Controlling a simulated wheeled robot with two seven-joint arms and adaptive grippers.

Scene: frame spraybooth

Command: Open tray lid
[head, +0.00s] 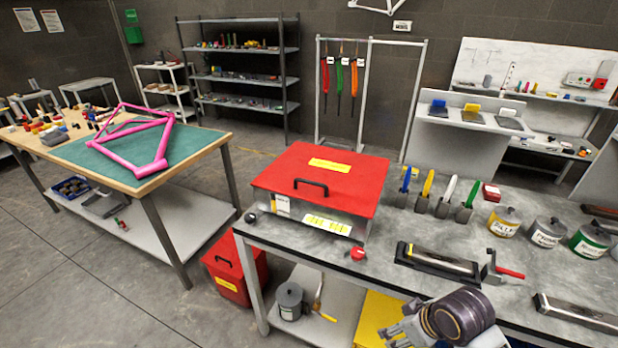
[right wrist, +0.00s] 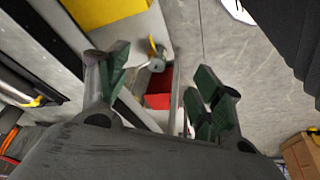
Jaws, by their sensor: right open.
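The tray (head: 350,222) is a metal box at the left end of the grey workbench, with white and yellow labels on its front. Its red lid (head: 270,178) lies flat over it and looks closed. The lid has a black handle (head: 311,187) near its front edge and a yellow label on top. My right gripper (head: 392,336) is low at the bottom of the head view, in front of the bench and well apart from the lid. In the right wrist view its green-padded fingers (right wrist: 160,88) are spread with nothing between them. My left gripper is not in view.
A red bin (head: 236,270) stands on the floor by the bench's left end. A grey pot (head: 290,300) and yellow box (head: 377,316) are below the benchtop.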

